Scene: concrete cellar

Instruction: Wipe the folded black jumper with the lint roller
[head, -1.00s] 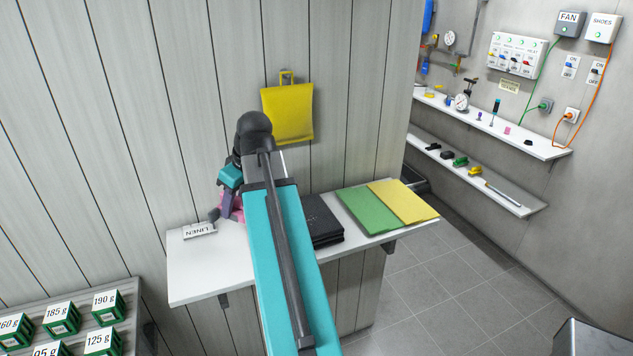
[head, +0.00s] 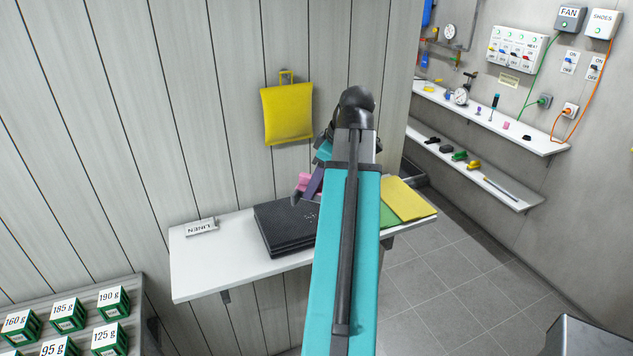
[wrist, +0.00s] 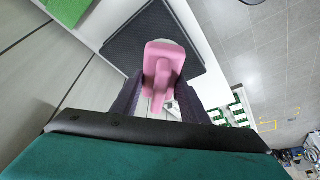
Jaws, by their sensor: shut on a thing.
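The folded black jumper (head: 280,234) lies on the white shelf. Light specks show near its right side in the head view, and my arm hides its right edge. My gripper (head: 306,192) is at the jumper's back right corner, shut on the pink lint roller (head: 302,181). In the wrist view the lint roller (wrist: 164,62) sits between the fingertips (wrist: 158,100), with the black jumper (wrist: 125,42) behind it. I cannot tell whether the roller touches the cloth.
A green folded cloth (head: 391,217) and a yellow one (head: 408,200) lie to the right, partly behind my arm. A LINEN sign (head: 201,227) stands at the shelf's left. The shelf's left front (head: 215,270) is clear.

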